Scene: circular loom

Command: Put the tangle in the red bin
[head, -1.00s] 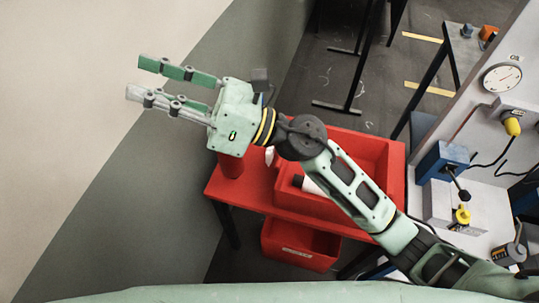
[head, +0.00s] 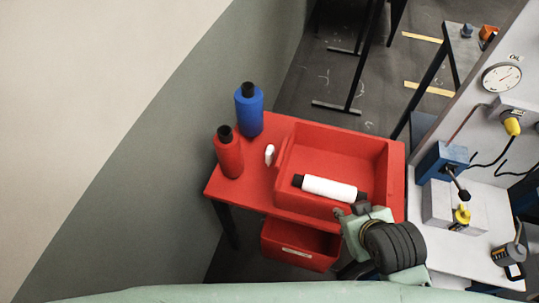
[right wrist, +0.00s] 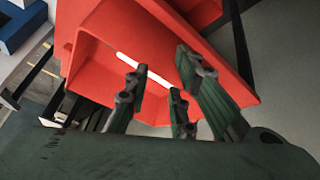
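The red bin (head: 300,247) with a white label hangs or stands below the red table, left of my right arm. My right gripper (right wrist: 163,80) is open in the right wrist view, with no object visible between its fingers. Behind the fingers is a red box-shaped surface (right wrist: 105,75) with a white strip; I cannot tell for sure whether it is that bin. In the head view the right gripper (head: 352,212) is at the tray's lower right corner, its fingers mostly hidden. I see no tangle in either view. My left gripper is not in view.
On the red table (head: 250,190) stand a red bottle (head: 228,155), a blue bottle (head: 249,112) and a small white object (head: 270,155). A red tray (head: 345,145) holds a white roll (head: 330,188) with dark ends. A grey bench (head: 490,225) with devices is at right.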

